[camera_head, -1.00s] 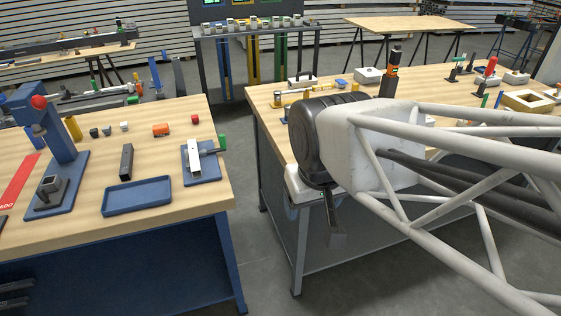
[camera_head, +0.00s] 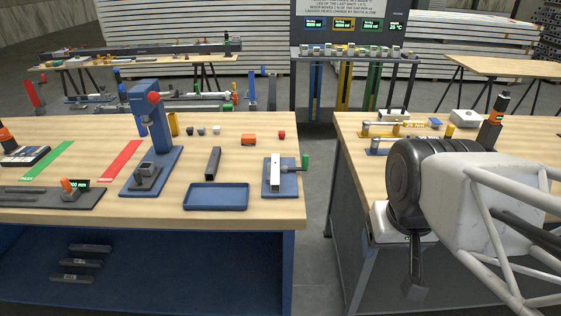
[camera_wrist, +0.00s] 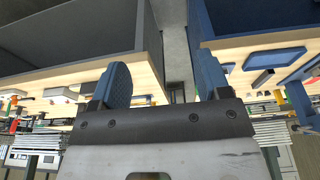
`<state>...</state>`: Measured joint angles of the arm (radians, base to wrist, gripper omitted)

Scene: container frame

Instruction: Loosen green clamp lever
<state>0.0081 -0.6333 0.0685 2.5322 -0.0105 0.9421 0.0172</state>
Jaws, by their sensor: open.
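The green clamp lever (camera_head: 305,161) stands at the right end of a small clamp fixture. The fixture has a blue base plate (camera_head: 287,189) and a pale metal bar (camera_head: 275,172), near the right edge of the left wooden bench. My gripper (camera_head: 414,288) hangs low in front of the right bench, to the right of the lever and well apart from it. In the wrist view my gripper (camera_wrist: 163,80) has its two blue fingers spread with nothing between them. I cannot make out the lever for certain in the wrist view.
A blue tray (camera_head: 216,197) and a dark bar (camera_head: 213,163) lie left of the clamp. A blue press stand (camera_head: 150,140) with a red knob is farther left. A gap of floor (camera_head: 318,220) separates the left bench from the right bench (camera_head: 352,135).

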